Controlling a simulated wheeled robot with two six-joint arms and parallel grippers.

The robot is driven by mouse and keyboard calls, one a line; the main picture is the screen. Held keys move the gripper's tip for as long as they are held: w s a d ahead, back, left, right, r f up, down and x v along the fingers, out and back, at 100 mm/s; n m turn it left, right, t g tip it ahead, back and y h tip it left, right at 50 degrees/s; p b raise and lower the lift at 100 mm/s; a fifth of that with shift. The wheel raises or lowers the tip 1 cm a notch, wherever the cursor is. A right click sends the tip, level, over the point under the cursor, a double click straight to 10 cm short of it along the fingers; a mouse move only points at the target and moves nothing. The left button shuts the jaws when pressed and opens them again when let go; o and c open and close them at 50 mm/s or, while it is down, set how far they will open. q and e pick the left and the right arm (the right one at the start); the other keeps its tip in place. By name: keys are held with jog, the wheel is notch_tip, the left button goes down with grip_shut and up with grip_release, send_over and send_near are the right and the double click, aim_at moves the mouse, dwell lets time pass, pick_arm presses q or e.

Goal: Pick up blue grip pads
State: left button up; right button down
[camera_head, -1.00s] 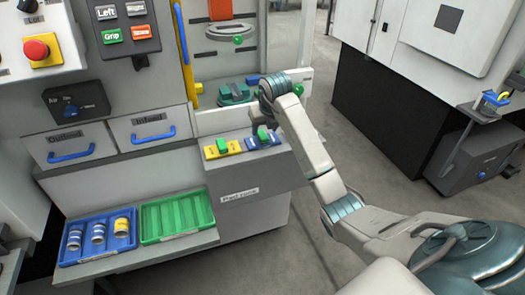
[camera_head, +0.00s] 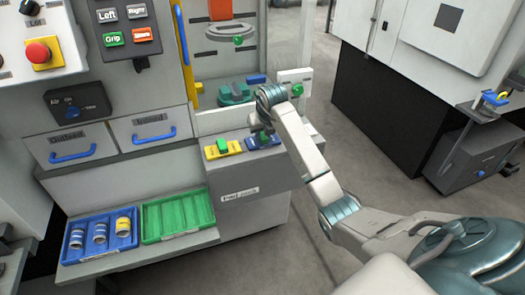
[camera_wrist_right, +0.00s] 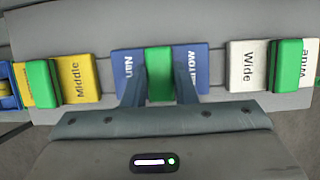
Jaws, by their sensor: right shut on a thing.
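The blue grip pads (camera_wrist_right: 202,62), marked Narrow with a green block (camera_wrist_right: 159,62) in the middle, sit on the grey pad rack. They also show in the head view (camera_head: 268,142), partly hidden by my gripper. My right gripper (camera_wrist_right: 158,80) points down at them, its two fingers on either side of the green block and shut on it. In the head view my right gripper (camera_head: 263,130) is low over the rack. The pads appear to rest on the rack still. My left gripper is not in view.
Yellow Middle pads (camera_wrist_right: 83,78) and white Wide pads (camera_wrist_right: 248,65) sit on either side of the blue ones. A blue tray with cylinders (camera_head: 75,257) and a green tray (camera_head: 176,237) lie lower left. The machine opening is behind the rack.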

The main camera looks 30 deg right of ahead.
jog(key=shift+r, duration=0.2)
notch_tip(320, 180, up, 28)
jog(key=p, duration=1.3)
jog(key=shift+f, duration=0.15)
